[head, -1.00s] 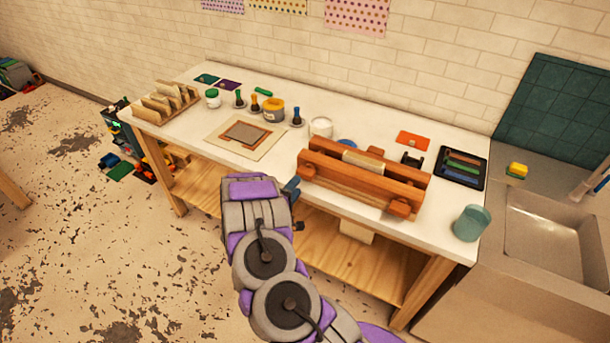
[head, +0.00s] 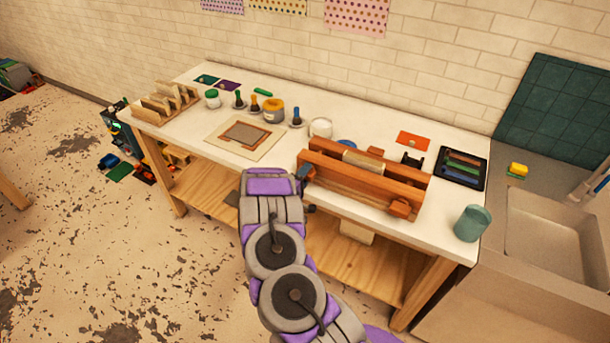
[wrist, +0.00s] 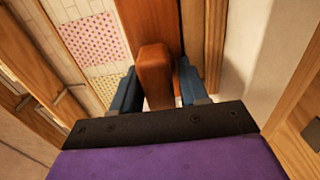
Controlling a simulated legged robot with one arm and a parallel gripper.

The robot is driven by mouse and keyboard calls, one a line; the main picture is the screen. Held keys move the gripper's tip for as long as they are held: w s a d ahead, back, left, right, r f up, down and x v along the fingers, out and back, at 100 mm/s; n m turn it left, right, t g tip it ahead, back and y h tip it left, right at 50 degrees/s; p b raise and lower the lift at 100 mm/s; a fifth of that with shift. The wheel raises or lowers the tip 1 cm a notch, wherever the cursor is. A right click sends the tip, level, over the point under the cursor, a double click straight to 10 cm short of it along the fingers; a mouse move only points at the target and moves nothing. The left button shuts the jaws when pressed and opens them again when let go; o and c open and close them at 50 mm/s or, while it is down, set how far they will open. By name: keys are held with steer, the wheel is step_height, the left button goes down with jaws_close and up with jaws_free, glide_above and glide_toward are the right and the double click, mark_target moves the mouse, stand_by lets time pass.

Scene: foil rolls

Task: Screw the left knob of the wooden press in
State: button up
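The wooden press (head: 350,185) stands at the front edge of the white table, with two long reddish-brown bars. Its right knob (head: 400,208) shows at the front right. My gripper (head: 305,175) is at the press's left end and mostly covers the left knob in the head view. In the wrist view, the left knob (wrist: 155,72) is an upright-looking reddish-brown block between the two blue fingers of my gripper (wrist: 158,82). The fingers are apart, one on each side of it. A narrow gap shows on the right; contact on the left is unclear.
The white table (head: 225,165) also holds a framed print screen (head: 245,137), jars, a black tray (head: 462,166) and a teal cup (head: 472,223). A sink (head: 545,235) lies to the right. The floor left of the table is mostly open.

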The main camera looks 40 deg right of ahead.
steer(key=c, duration=0.6)
steer(key=shift+f, duration=0.1)
steer(key=shift+m, duration=0.3)
